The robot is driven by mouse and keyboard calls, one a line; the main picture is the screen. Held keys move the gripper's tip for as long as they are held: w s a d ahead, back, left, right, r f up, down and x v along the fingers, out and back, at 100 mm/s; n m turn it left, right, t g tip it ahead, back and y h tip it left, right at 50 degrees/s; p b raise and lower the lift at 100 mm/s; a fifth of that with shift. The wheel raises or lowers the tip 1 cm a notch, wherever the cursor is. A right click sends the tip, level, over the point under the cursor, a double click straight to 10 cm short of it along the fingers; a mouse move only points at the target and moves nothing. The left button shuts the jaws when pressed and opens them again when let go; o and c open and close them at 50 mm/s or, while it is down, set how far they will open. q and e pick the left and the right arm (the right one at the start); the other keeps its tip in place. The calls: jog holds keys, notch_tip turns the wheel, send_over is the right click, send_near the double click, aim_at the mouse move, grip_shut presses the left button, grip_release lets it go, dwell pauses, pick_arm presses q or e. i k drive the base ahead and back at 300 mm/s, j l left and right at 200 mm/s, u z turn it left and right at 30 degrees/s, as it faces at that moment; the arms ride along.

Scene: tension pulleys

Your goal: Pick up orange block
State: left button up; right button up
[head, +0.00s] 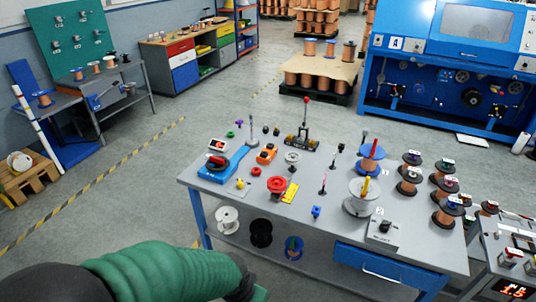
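An orange block (266,153) lies on the grey workbench (225,195), in its back left part. It looks small, with dark parts on it, and nothing covers it. My green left arm comes in at the bottom left, in front of the bench and well short of the block. Its gripper is not visible, as the arm runs out of the bottom of the picture. My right gripper is not in view.
A blue fixture (226,166) stands left of the block, and a black stand with a red-topped rod (304,125) behind it. A red knob (277,185) and yellow piece (290,192) are in front. Several copper spools (408,182) crowd the bench's right side.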

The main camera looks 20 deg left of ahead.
aim_at(266, 156)
jog(key=i+j, duration=0.25)
jog(key=j, duration=0.25)
jog(key=i+j, duration=0.3)
jog(key=j, duration=0.25)
jog(key=i+j+u, duration=0.1)
jog(key=i+j, duration=0.15)
jog(key=j, duration=0.3)
jog(key=i+j, duration=0.3)
jog(key=j, duration=0.2)
jog(key=i+j, duration=0.25)
jog(key=j, duration=0.25)
jog(key=i+j, duration=0.3)
jog(key=j, duration=0.2)
jog(key=i+j+u, duration=0.1)
jog(key=i+j, duration=0.2)
jog(key=j, duration=0.2)
jog(key=i+j, duration=0.3)
jog(key=j, duration=0.15)
